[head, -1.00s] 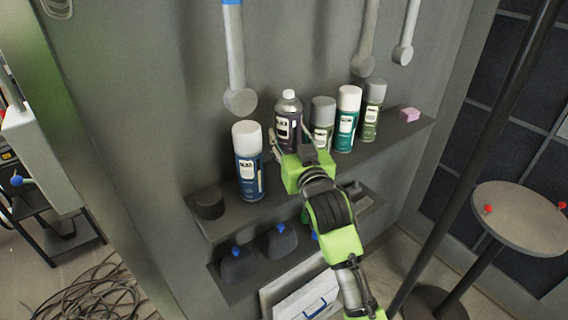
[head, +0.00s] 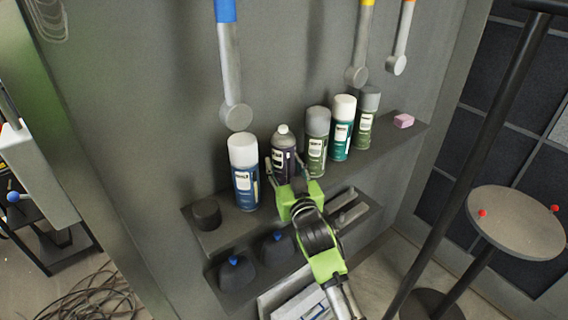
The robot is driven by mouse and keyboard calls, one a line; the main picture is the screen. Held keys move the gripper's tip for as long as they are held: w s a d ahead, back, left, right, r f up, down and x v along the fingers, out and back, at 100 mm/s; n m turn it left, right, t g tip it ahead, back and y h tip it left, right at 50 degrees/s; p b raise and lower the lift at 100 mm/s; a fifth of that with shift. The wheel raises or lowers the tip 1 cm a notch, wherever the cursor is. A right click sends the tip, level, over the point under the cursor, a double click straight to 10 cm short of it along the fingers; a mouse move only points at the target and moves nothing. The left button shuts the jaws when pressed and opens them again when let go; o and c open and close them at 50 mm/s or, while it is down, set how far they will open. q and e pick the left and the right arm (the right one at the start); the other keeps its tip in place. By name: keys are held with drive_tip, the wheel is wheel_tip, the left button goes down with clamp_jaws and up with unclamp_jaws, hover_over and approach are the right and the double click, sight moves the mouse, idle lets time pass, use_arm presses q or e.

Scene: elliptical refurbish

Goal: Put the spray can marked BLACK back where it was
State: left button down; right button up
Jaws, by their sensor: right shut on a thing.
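A dark purple-black spray can (head: 283,145) with a small grey nozzle cap stands upright at the upper shelf (head: 232,228), between a blue can (head: 245,181) with a white cap and a green can (head: 317,147) with a grey cap. Its label is too small to read. My right gripper (head: 286,172), green and black, reaches up from the lower right and is shut on the dark can, one finger on each side. The can's base is hidden, so I cannot tell whether it touches the shelf. My left gripper is not in view.
A teal can (head: 342,131) with a white cap, another green can (head: 366,123) and a pink block (head: 403,121) stand to the right. A black round piece (head: 206,214) sits at the shelf's left end. Mallet-like tools (head: 236,114) hang above.

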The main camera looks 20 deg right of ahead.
drive_tip(key=shift+r, duration=0.15)
drive_tip(key=o, duration=1.6)
drive_tip(key=shift+f, duration=0.25)
drive_tip(key=shift+r, duration=0.25)
drive_tip(key=shift+s+f, duration=0.2)
drive_tip(key=shift+s, duration=0.1)
drive_tip(key=s+b, duration=0.1)
drive_tip(key=s, duration=0.4)
drive_tip(key=s+b, duration=0.2)
drive_tip(key=s, duration=0.4)
drive_tip(key=shift+s+a+r, duration=0.2)
